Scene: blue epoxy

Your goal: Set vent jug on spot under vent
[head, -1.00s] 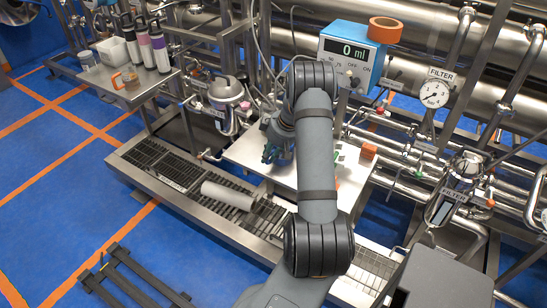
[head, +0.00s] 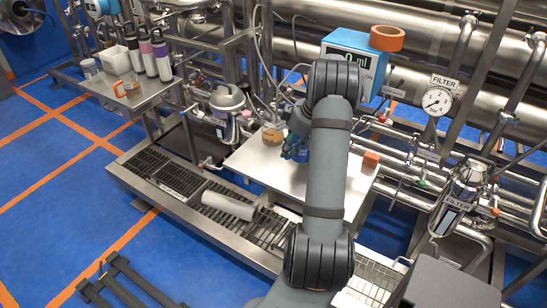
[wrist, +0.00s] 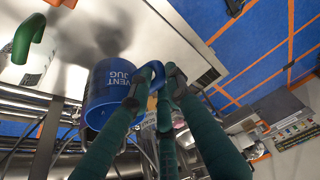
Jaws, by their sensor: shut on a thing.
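The blue vent jug (wrist: 108,88), lettered "VENT JUG", shows in the wrist view, seemingly tilted. My gripper (wrist: 160,85) has its dark green fingers shut on the jug's curved handle. In the head view my gripper (head: 294,150) is above the pale worktop (head: 262,165). Only bits of blue show there, with the arm covering much of the area. I cannot make out the vent or the spot under it.
A tan-filled vessel (head: 272,134) is close to my gripper's left. An orange block (head: 371,159) sits at the worktop's right edge. The blue meter (head: 350,60), steel pipes and a filter gauge (head: 437,101) crowd the back. A grey cylinder (head: 228,205) lies on the grating.

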